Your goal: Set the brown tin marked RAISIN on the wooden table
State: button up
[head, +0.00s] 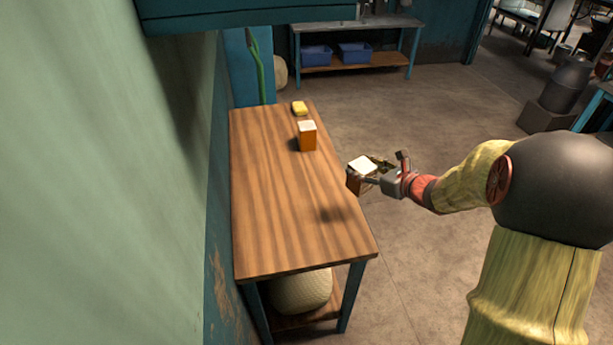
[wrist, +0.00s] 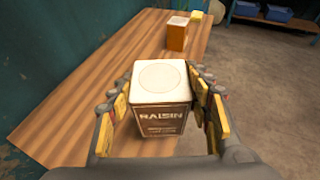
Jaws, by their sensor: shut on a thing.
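The brown tin (wrist: 160,115) has a pale lid and the word RAISIN on its front. It sits between the yellow-padded fingers of my gripper (wrist: 165,122), which is shut on it. In the head view my gripper (head: 372,173) holds the tin (head: 362,167) upright in the air at the right edge of the wooden table (head: 270,220). A shadow lies on the table top to the lower left of the tin. The table also shows in the wrist view (wrist: 75,100).
An orange-brown box with a white top (head: 307,137) stands toward the table's far end, with a small yellow thing (head: 299,108) beyond it. The near and middle table top is clear. A green wall (head: 120,170) runs along the left. A woven basket (head: 300,290) sits beneath.

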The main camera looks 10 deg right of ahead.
jog(key=shift+w+a+f+b, duration=1.05)
jog(key=shift+a+f, duration=0.8)
jog(key=shift+f, duration=0.2)
jog(key=shift+w+a+f+b, duration=1)
jog(key=shift+a+f, duration=0.9)
jog(key=shift+f, duration=0.15)
jog(key=shift+w+a+f+b, duration=1.05)
jog(key=shift+a+f, duration=0.8)
jog(key=shift+f, duration=0.2)
jog(key=shift+f, duration=0.15)
jog(key=o, duration=1.5)
